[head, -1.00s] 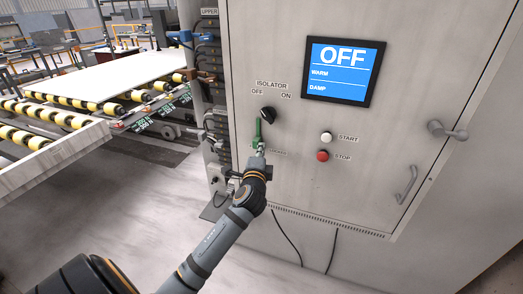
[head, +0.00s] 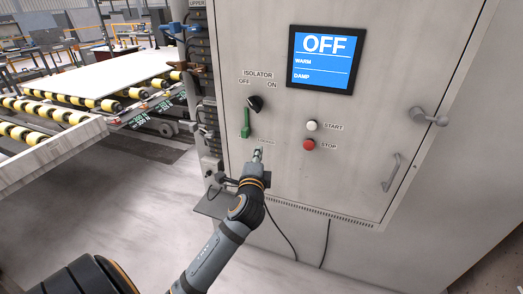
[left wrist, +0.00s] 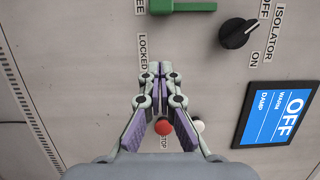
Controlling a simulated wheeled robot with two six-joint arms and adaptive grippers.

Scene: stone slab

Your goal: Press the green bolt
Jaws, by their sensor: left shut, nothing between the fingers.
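The green bolt (head: 245,122) is an upright green bar on the grey cabinet door, below the black isolator knob (head: 254,103). Its edge also shows at the top of the left wrist view (left wrist: 182,6), with a LOCKED label below it. My left gripper (head: 258,153) is shut and empty, below and right of the bolt in the head view, with a gap between them. In the left wrist view its closed fingertips (left wrist: 159,68) lie over the panel beside the LOCKED label. I cannot tell whether they touch the panel. My right gripper is not in view.
A white start button (head: 312,126) and a red stop button (head: 309,144) sit right of my gripper. A screen (head: 320,60) above reads OFF, WARM, DAMP. A door handle (head: 391,172) is further right. A roller conveyor (head: 60,115) stands at the left.

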